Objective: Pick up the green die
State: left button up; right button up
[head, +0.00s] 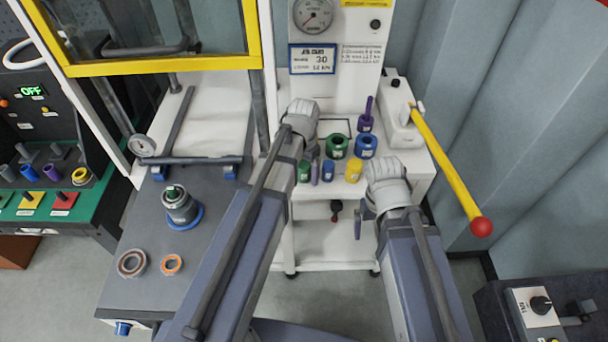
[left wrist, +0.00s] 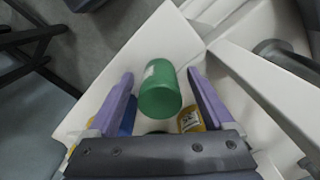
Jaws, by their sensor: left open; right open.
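A small green die (head: 304,172), a cylinder with a white label, stands near the front of the white bench. In the left wrist view, a labelled green die (left wrist: 160,92) sits between the two purple fingers of my left gripper (left wrist: 162,95). The fingers are open, with a gap visible on both sides. In the head view my left gripper (head: 306,164) is at the small green die and its wrist hides part of it. A wider green ring-shaped piece (head: 337,147) stands behind. My right gripper (head: 365,213) is open and empty at the bench's front edge.
Close by on the bench stand a small blue cylinder (head: 328,171), a yellow cylinder (head: 354,171), a blue ring-shaped piece (head: 366,146) and a purple piece (head: 366,123). A yellow lever with a red knob (head: 481,227) juts out at right. A gauge panel (head: 313,15) rises behind.

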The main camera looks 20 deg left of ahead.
pick_arm(q)
grip_shut()
dwell(0.7)
